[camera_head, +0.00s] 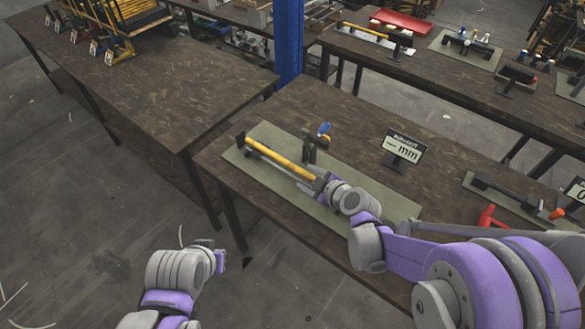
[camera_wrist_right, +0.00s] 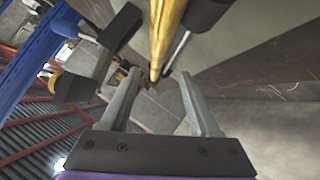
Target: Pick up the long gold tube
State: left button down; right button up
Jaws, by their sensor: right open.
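The long gold tube (camera_head: 280,158) lies slantwise in a dark holder on a pale green mat (camera_head: 375,203) on the near workbench. My right gripper (camera_head: 318,184) is at the tube's near right end, and the arm hides part of that end. In the right wrist view, the gold tube (camera_wrist_right: 166,32) runs down from the top edge toward the gap between the open fingers of my right gripper (camera_wrist_right: 160,88). I cannot tell whether they touch it. My left gripper (camera_head: 217,254) is low beside the bench, away from the tube; its finger opening is unclear.
A dark upright fixture with a blue knob (camera_head: 324,128) stands just behind the tube. A "mm" display (camera_head: 402,149) stands to the right. A blue post (camera_head: 289,42) rises behind the bench. The left table (camera_head: 170,95) has a wide bare top.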

aim_at(297, 169)
jog(key=x, duration=0.5)
jog(key=shift+w+a+r, duration=0.2)
jog(key=shift+w+a, duration=0.05)
jog(key=shift+w, duration=0.15)
jog(key=shift+s, duration=0.1)
jog(key=shift+c, duration=0.4)
grip_shut()
